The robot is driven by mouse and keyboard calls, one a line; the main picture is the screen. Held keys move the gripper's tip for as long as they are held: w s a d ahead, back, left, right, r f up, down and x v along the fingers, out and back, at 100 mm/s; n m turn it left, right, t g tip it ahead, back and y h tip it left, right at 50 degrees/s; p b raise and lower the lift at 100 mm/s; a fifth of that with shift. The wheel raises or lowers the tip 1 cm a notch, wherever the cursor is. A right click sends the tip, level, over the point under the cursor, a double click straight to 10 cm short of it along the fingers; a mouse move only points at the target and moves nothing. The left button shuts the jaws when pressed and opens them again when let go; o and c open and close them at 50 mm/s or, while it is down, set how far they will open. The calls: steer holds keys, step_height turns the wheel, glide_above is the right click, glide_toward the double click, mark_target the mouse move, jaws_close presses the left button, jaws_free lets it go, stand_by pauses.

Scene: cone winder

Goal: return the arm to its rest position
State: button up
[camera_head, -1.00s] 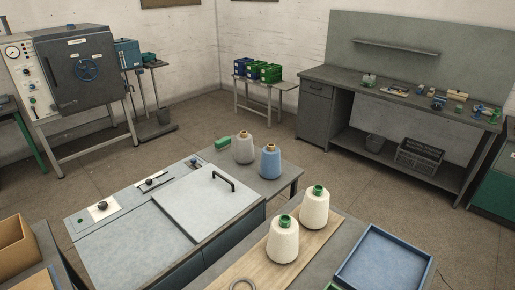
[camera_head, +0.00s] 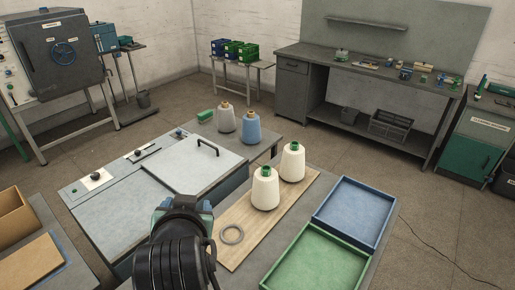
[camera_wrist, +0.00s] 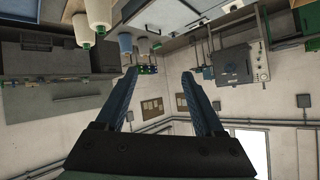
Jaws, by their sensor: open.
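My gripper (camera_wrist: 158,75) shows in the wrist view with its two blue fingers spread apart and nothing between them. The wrist view is upside down, with the walls below and the cones at the top. In the head view, my black wrist (camera_head: 175,250) rises at the bottom centre, left of the wooden board; the fingertips cannot be made out there. Two cream cones with green tops, the nearer cone (camera_head: 265,188) and the farther cone (camera_head: 292,162), stand upright on the board (camera_head: 243,215), apart from my arm.
A green tray (camera_head: 318,262) and a blue tray (camera_head: 352,212) are at the right. A lidded bench (camera_head: 185,165) with a black handle is behind. A grey cone (camera_head: 226,118) and a blue cone (camera_head: 251,128) stand beyond it.

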steer(key=w+d+r+t, duration=0.1)
steer(key=d+r+t, duration=0.15)
steer(key=r, duration=0.45)
steer(key=w+d+r+t, duration=0.1)
steer(key=d+r+t, duration=0.15)
steer(key=r, duration=0.35)
steer(key=s+d+r+t+h+b, duration=0.1)
steer(key=s+d+r+t, duration=0.1)
steer(key=r, duration=0.6)
steer(key=s+d+r+t+h, duration=0.1)
steer(key=s+d+r+t, duration=0.2)
steer(key=s+r+t, duration=0.2)
steer(key=s+d+r+t+b, duration=0.1)
steer(key=s+d+r+t, duration=0.1)
steer(key=s+r+t, duration=0.2)
step_height(320, 180, up, 7)
steer(key=s, duration=0.3)
steer(key=shift+d+f+h+b, duration=0.15)
steer(key=shift+d+h+b, duration=0.2)
steer(key=shift+h, duration=0.05)
steer(key=shift+w, duration=0.1)
